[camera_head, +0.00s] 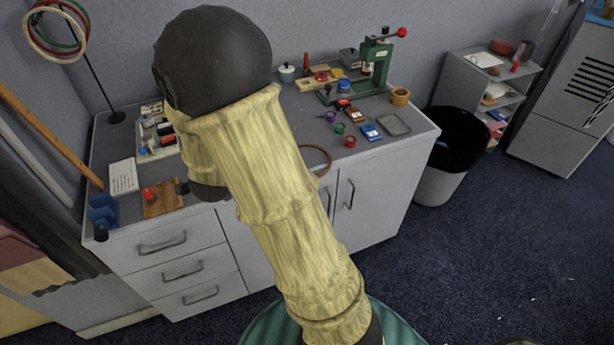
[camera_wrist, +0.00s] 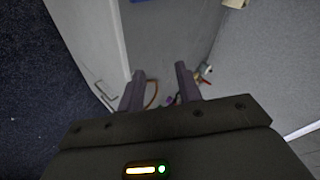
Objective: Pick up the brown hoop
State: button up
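The brown hoop (camera_head: 329,159) lies near the front edge of the grey cabinet top. In the head view my arm covers its left part, and only its right arc shows. In the wrist view a thin brown arc of it (camera_wrist: 154,96) shows between the fingers, close to the left one, which seems to hide part of it. My gripper (camera_wrist: 161,73) has its two dark fingers spread apart, with nothing clasped between them. The hoop looks farther off than the fingertips. In the head view my arm hides the fingers.
The cabinet top (camera_head: 410,137) holds small coloured jars, a blue packet (camera_head: 371,132), a grey tray (camera_head: 393,125) and a green press (camera_head: 377,57). Coloured rings (camera_head: 57,30) hang on a stand at the left. A waste bin (camera_head: 447,165) stands right of the cabinet.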

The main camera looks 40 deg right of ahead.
jog(key=s+d+f+m+g+h+b, duration=0.3)
jog(key=f+m+h+b, duration=0.3)
jog(key=m, duration=0.3)
jog(key=s+d+f+m+g+h+b, duration=0.3)
jog(key=d+f+m+h+b, duration=0.2)
jog(key=f+m+h+b, duration=0.2)
jog(key=shift+s+d+f+m+b, duration=0.2)
jog(key=shift+d+f+m+b, duration=0.15)
jog(key=shift+f+m, duration=0.7)
jog(key=shift+d+r, duration=0.1)
jog(key=w+d, duration=0.1)
jog(key=d, duration=1.1)
jog(key=shift+w, duration=0.35)
jog(key=d, duration=0.5)
jog(key=shift+w+d, duration=0.1)
jog(key=shift+w, duration=0.1)
